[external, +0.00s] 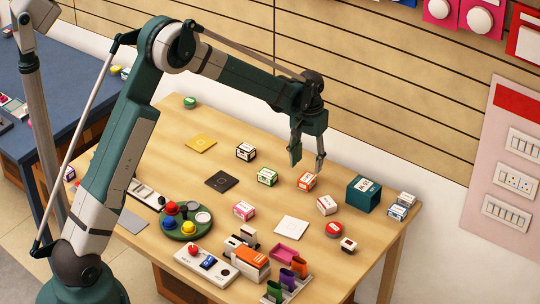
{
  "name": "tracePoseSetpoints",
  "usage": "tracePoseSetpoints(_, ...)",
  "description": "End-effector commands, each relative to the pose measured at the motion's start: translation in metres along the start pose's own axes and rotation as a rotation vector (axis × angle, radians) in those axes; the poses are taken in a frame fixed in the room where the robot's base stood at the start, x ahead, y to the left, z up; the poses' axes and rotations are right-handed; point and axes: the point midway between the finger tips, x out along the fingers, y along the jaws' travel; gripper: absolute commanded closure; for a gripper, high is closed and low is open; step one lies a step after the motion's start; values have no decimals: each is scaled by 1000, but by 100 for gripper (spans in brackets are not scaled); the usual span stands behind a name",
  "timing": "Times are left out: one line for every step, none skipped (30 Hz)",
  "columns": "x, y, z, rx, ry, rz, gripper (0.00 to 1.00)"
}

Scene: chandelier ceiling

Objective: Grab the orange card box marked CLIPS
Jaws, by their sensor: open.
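A small orange and white card box (307,181) lies on the wooden table, towards its back right. Its print is too small to read, so I cannot confirm the word CLIPS. My gripper (308,163) points down just above this box in the picture, with its two fingers apart and nothing between them. The fingertips look close over the box, but the exact height gap is hard to judge. The box is not visibly held.
Near it stand a green and white box (267,177), a white and red box (327,204), a black and white box (245,152) and a larger teal box (364,193). A dark square (221,181) and white square (291,228) lie flat. A slatted wall rises behind.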

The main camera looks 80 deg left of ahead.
Motion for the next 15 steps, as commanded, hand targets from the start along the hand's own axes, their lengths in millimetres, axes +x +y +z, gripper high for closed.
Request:
tracePoseSetpoints(0, 0, 0, 0, 0, 0, 56)
tracePoseSetpoints(0, 0, 0, 0, 0, 0, 56)
tracePoseSetpoints(1, 0, 0, 0, 0, 0, 56)
tracePoseSetpoints(2, 0, 0, 0, 0, 0, 56)
tracePoseSetpoints(3, 0, 0, 0, 0, 0, 56)
tracePoseSetpoints(6, 0, 0, 0, 0, 0, 56)
tracePoseSetpoints(8, 0, 0, 0, 0, 0, 56)
tracePoseSetpoints(11, 0, 0, 0, 0, 0, 56)
tracePoseSetpoints(14, 0, 0, 0, 0, 0, 56)
tracePoseSetpoints(17, 0, 0, 0, 0, 0, 56)
tracePoseSetpoints(19, 0, 0, 0, 0, 0, 56)
tracePoseSetpoints(22, 0, 0, 0, 0, 0, 56)
tracePoseSetpoints(23, 0, 0, 0, 0, 0, 56)
tracePoseSetpoints(24, 0, 0, 0, 0, 0, 56)
tracePoseSetpoints(26, 0, 0, 0, 0, 0, 56)
